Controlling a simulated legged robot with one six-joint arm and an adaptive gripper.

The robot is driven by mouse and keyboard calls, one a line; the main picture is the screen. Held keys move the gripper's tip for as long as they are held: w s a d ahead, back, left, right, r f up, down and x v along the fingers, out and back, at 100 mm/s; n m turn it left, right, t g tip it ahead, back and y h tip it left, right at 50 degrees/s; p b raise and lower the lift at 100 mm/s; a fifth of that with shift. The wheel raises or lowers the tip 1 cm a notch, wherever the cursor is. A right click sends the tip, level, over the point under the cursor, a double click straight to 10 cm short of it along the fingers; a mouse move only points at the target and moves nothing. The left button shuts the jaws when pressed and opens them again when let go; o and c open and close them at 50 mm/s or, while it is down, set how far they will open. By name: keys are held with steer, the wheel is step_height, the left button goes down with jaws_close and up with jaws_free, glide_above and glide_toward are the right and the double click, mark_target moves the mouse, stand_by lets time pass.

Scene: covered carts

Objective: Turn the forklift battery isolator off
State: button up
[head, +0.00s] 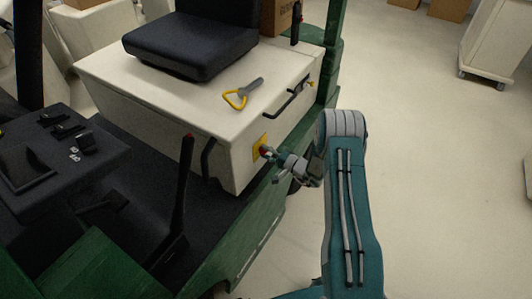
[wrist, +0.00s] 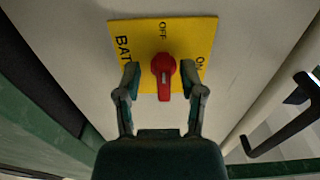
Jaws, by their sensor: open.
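The battery isolator is a red rotary knob (wrist: 163,66) on a yellow plate (wrist: 140,34) on the forklift's pale side panel. In the wrist view the plate reads OFF above the knob, ON to its upper right and BAT at left, partly hidden by a finger. The knob's grip points down in that view. My gripper (wrist: 161,80) is open, one finger on each side of the knob, with visible gaps. In the head view the yellow plate (head: 259,143) shows at the box corner, with my gripper (head: 272,155) in front of it, partly hiding the red knob.
A black handle (head: 289,100) juts from the panel right of the plate; it also shows in the wrist view (wrist: 275,130).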

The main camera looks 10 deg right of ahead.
steer(key=v, duration=1.2)
steer(key=s+a+r+n+g, duration=0.4)
steer(key=a+r+g, duration=0.2)
steer(key=r, duration=0.4)
steer(key=s+a+r+n+g, duration=0.3)
steer(key=s+a+r+g, duration=0.3)
steer(key=r, duration=0.5)
steer(key=s+d+r+n+t+h, duration=0.1)
steer(key=s+r+t+h, duration=0.1)
steer(key=s+r+h, duration=0.4)
steer(key=s+r+n+t+h, duration=0.1)
steer(key=s+r+h, duration=0.5)
steer(key=s, duration=0.7)
steer(key=shift+d+r+t+h, duration=0.35)
steer(key=shift+r+t, duration=0.1)
steer(key=shift+t, duration=0.35)
